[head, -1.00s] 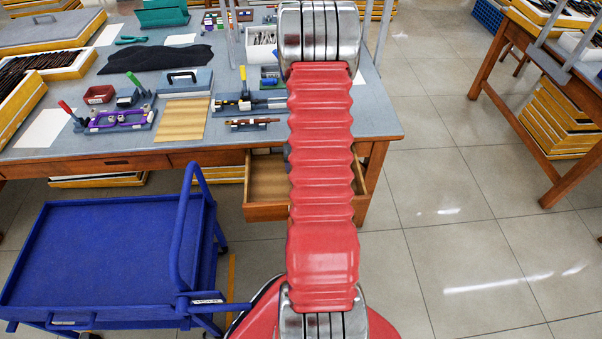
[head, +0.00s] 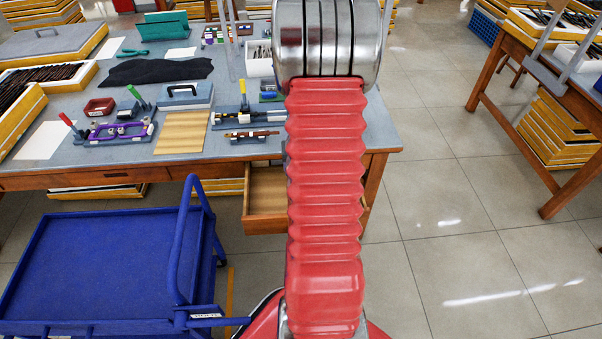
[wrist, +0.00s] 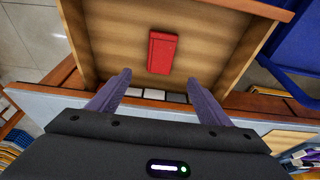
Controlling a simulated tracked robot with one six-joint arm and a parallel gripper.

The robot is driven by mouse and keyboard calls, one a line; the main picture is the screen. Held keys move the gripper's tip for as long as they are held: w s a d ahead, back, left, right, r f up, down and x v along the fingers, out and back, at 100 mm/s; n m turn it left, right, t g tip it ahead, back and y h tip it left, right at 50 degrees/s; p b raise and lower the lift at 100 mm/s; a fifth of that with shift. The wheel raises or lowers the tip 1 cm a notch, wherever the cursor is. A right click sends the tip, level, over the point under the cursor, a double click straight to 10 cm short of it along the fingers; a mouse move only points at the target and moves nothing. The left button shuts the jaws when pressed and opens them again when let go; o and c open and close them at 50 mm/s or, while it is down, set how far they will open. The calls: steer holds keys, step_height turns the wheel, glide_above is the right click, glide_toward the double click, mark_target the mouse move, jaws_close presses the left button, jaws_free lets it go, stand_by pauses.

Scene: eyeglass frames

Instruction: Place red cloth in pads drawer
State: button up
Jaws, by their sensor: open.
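The red cloth (wrist: 162,52) shows in the wrist view as a small folded block lying on the wooden floor of an open drawer (wrist: 75,32). My gripper (wrist: 158,78) is open, with its two purple-grey fingers apart and nothing between them. The cloth lies beyond the fingertips, roughly in line with the gap, and is not gripped. In the head view the open drawer (head: 262,224) juts from under the table's right part. My red arm hides its right side, and the cloth and gripper are hidden there.
The grey worktable (head: 230,62) holds a purple eyeglass frame on a fixture (head: 118,132), a wooden board (head: 182,132), a black cloth (head: 155,70) and trays. A blue cart (head: 95,260) stands left of the drawer.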

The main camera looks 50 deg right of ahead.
stand_by(0.7)
steer(key=w+a+r+n+t, duration=0.1)
steer(key=w+a+r+n, duration=0.15)
steer(key=a+r, duration=0.75)
steer(key=w+a+r+n+t, duration=0.15)
steer(key=w+a+r, duration=0.25)
steer(key=a+r, duration=0.55)
steer(key=s+a+r+n+y, duration=0.1)
steer(key=s+a+r+n, duration=0.1)
steer(key=s+a, duration=0.2)
steer(key=s+a+r+n, duration=0.2)
steer(key=s+a+r, duration=0.1)
steer(key=a, duration=0.7)
steer(key=s+a+r+n+y, duration=0.1)
steer(key=s+a+r, duration=0.2)
steer(key=a, duration=0.4)
steer(key=shift+s+a+n+t+y, duration=0.3)
steer(key=shift+s+n+t, duration=0.15)
steer(key=shift+s, duration=0.4)
steer(key=shift+r, duration=0.1)
steer(key=shift+c, duration=0.2)
